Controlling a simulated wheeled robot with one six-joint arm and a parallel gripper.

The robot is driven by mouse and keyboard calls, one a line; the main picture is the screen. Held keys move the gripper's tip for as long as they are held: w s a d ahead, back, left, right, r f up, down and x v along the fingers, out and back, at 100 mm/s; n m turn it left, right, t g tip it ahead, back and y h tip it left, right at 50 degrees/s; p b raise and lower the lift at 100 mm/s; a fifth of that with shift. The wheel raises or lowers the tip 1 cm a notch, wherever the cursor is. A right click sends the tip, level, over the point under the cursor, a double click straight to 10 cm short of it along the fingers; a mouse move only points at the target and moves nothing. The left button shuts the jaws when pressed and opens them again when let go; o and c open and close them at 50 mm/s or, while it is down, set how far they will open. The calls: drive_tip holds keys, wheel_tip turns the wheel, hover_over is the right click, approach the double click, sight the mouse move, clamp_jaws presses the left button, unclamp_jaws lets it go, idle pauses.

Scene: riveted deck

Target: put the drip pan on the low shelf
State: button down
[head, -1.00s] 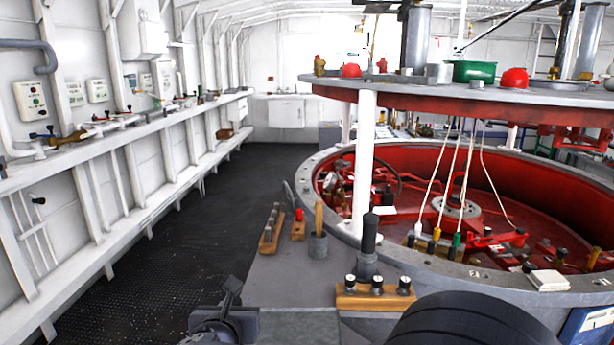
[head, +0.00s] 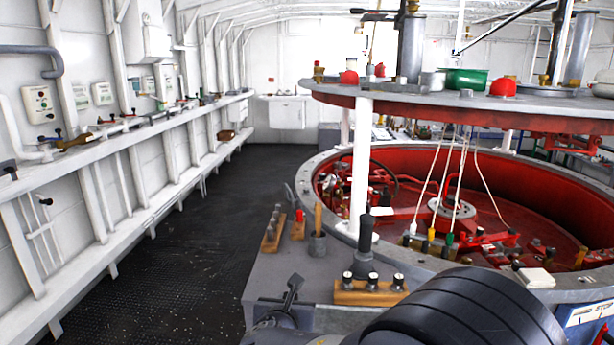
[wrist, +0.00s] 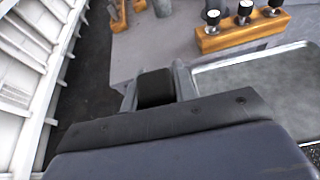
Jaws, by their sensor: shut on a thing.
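My gripper (wrist: 156,90) is in the lower middle of the wrist view. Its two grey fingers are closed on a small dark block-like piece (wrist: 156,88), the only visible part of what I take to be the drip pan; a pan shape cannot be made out. In the head view my gripper (head: 290,290) is low in the middle, left of my black arm and in front of the machine's grey deck. A long white ledge (head: 110,262) runs low along the left wall; I cannot tell whether it is the low shelf.
A wooden rack with black knobs (head: 368,291) stands on the grey deck, right of my gripper; it also shows in the wrist view (wrist: 240,34). The round red-lined pit (head: 540,190) lies beyond. The dark floor aisle (head: 190,260) at left is clear.

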sight(375, 314)
drive_tip(key=shift+m+h, duration=0.6)
drive_tip(key=shift+h, duration=0.2)
drive_tip(key=d, duration=0.3)
drive_tip(key=w+d+p, duration=0.1)
drive_tip(key=d, duration=0.3)
drive_tip(key=w+d+f+p, duration=0.1)
drive_tip(key=d, duration=0.2)
drive_tip(key=shift+d, duration=0.35)
drive_tip(key=shift+m+g+h, duration=0.3)
drive_tip(key=shift+m+h, duration=0.1)
drive_tip(key=d, duration=0.2)
drive_tip(key=d+f+p, duration=0.1)
drive_tip(key=d, duration=0.1)
drive_tip(key=d+f+p, duration=0.1)
drive_tip(key=d, duration=0.2)
drive_tip(key=shift+s, duration=0.4)
drive_tip(key=shift+s+d+f, duration=0.15)
drive_tip(key=shift+d, duration=0.35)
